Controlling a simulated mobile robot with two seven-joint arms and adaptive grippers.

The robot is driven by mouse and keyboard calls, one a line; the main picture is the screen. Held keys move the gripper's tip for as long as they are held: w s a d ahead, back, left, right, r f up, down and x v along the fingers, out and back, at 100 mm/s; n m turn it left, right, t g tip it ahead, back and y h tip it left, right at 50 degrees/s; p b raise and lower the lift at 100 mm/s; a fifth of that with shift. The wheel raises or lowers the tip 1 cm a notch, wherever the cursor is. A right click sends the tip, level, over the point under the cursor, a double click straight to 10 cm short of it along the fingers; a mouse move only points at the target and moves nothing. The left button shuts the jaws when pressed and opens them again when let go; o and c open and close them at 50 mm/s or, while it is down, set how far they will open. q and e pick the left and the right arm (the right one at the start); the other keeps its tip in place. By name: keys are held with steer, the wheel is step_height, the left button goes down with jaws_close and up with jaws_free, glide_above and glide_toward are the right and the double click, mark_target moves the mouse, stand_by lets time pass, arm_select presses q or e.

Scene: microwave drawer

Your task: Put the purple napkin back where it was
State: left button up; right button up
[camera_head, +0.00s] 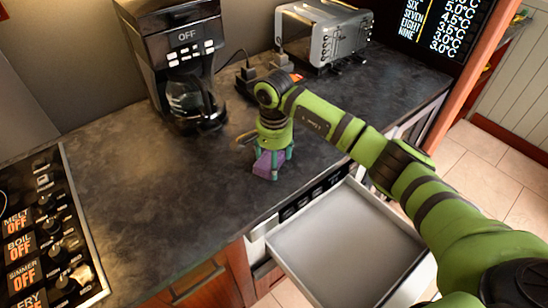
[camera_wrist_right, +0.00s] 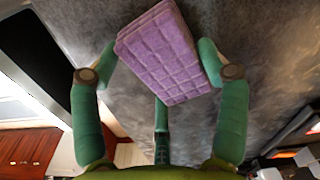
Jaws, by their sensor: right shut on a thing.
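The purple napkin (camera_head: 264,163) is a folded, quilted block at the fingertips of my right gripper (camera_head: 272,160), over the dark counter. In the right wrist view the napkin (camera_wrist_right: 168,52) sits tilted between the green fingers of my right gripper (camera_wrist_right: 158,62), which is shut on it. I cannot tell whether the napkin touches the counter. An open drawer (camera_head: 345,245) below the counter edge, to the right of the gripper, looks empty inside. My left gripper is not in view.
A coffee maker (camera_head: 180,55) and a silver toaster (camera_head: 325,32) stand at the back of the counter. A cooktop with knobs (camera_head: 45,235) is at the left. The counter (camera_head: 130,190) between cooktop and gripper is clear. My right arm passes above the drawer's right side.

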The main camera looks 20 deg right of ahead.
steer(key=o, duration=1.1)
steer(key=shift+f, duration=0.1)
steer(key=shift+r+p, duration=0.3)
steer(key=shift+p, duration=0.05)
step_height(320, 180, up, 12)
steer(key=b, duration=0.4)
steer(key=shift+f, duration=0.15)
